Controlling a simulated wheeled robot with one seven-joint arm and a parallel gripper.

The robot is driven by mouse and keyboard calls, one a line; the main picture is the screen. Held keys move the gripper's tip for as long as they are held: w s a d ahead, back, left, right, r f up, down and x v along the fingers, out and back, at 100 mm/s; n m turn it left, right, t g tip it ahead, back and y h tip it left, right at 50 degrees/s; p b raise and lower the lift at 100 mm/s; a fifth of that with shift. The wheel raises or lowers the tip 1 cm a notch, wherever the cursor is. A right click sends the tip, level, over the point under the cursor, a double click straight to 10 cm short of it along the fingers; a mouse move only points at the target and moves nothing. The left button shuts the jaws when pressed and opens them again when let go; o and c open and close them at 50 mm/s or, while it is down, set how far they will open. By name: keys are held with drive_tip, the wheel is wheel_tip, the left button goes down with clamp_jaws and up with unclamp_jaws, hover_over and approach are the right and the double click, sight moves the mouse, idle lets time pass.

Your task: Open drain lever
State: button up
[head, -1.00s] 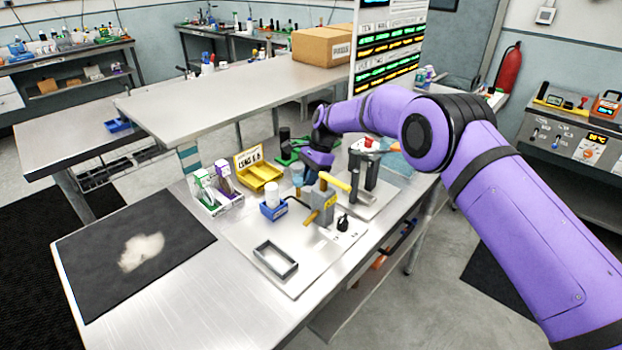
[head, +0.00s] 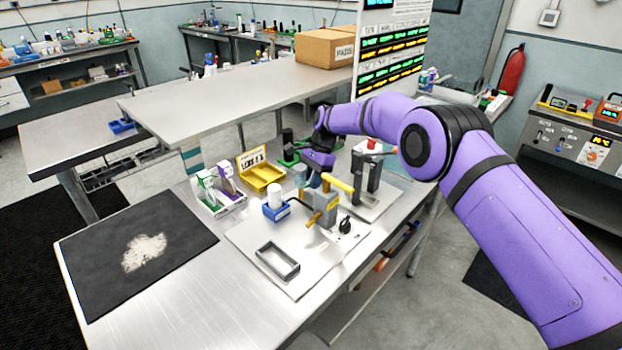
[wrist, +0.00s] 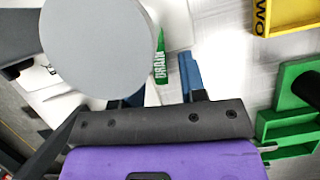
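A green lever marked DRAIN (wrist: 160,58) shows in the wrist view, beside a large grey round part (wrist: 98,48) that covers some of the view. My gripper (wrist: 160,88) has two blue fingers standing apart. The left finger is mostly hidden behind the grey part. The lever's lower end appears between the fingers, with no clear contact. In the head view, my purple hand (head: 320,158) is low over the bench beside the grey fixture (head: 324,203) with a yellow handle (head: 337,182). The fingertips and drain lever cannot be made out there.
A yellow tray (head: 261,178), a bottle caddy (head: 218,193) and a blue bin with a white jar (head: 276,210) stand left of the fixture. A dark frame (head: 277,262) lies in front. A black mat (head: 100,250) with pale powder is at left.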

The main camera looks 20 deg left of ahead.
drive_tip(key=shift+r, duration=0.1)
drive_tip(key=v, duration=1)
drive_tip(key=shift+r, duration=0.25)
drive_tip(key=shift+w, duration=0.1)
